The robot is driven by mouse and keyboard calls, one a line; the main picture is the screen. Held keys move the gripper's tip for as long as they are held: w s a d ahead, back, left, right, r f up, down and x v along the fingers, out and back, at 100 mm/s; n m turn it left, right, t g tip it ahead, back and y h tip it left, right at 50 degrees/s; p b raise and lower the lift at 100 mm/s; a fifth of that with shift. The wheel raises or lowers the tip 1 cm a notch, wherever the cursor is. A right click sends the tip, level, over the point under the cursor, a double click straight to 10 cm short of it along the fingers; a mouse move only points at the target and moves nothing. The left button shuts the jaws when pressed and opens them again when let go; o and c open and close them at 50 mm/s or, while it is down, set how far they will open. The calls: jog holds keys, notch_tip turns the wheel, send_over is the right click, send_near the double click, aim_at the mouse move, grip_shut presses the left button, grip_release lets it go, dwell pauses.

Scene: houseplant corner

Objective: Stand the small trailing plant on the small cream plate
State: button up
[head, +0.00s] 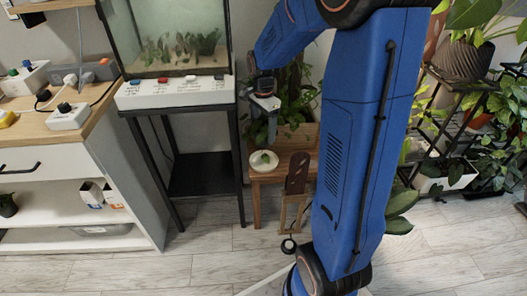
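My gripper (264,100) points down at the end of my blue arm, above the left end of a wooden stand. It appears shut on the small trailing plant (259,131), whose pale pot is mostly hidden and whose green leaves hang below the fingers. The small cream plate (254,167) lies on the stand's top, below the plant, with a patch of green showing at its middle. The hanging leaves seem to end a little above the plate; I cannot tell whether they touch it.
A fish tank (180,45) on a black stand (205,172) is left. A wooden chair-like piece (297,175) stands in front. Shelved plants (465,60) fill the right.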

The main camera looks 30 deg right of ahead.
notch_tip(320, 180, down, 11)
jog(key=shift+r, duration=0.1)
dwell(0.4)
jog(key=shift+f, duration=0.25)
jog(key=o, duration=1.2)
jog(key=shift+r, duration=0.1)
